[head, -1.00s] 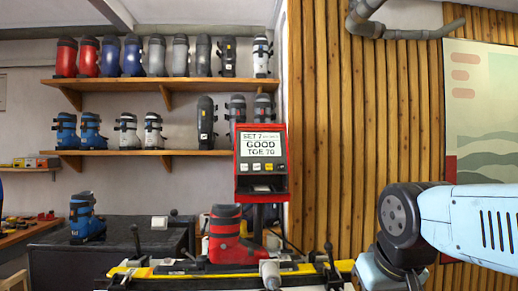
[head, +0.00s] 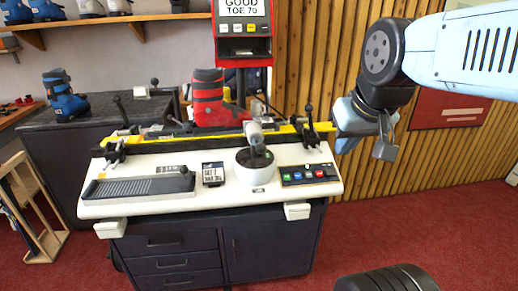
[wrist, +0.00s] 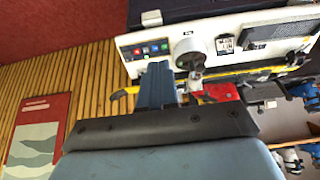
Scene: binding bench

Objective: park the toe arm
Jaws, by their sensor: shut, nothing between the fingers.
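The binding bench (head: 130,208) has a white top and a yellow rail (head: 282,133) along its back. A red ski boot (head: 209,108) stands upright at the rail. A grey arm with a rounded end (head: 254,132) rises from a round white turret (head: 255,172) right of the bench's middle; it may be the toe arm, but no label shows this. The turret also shows in the wrist view (wrist: 187,46). My gripper (head: 385,150) is shut and empty, right of the bench and apart from the grey arm. Its fingers (wrist: 156,82) show in the wrist view.
A button panel (head: 305,174) and a small display (head: 213,174) flank the turret. Black levers (head: 308,122) stand at the rail. A red tester screen (head: 243,30) reads "GOOD TOE 70". A blue boot (head: 64,95) stands behind left. Red floor in front is mostly clear.

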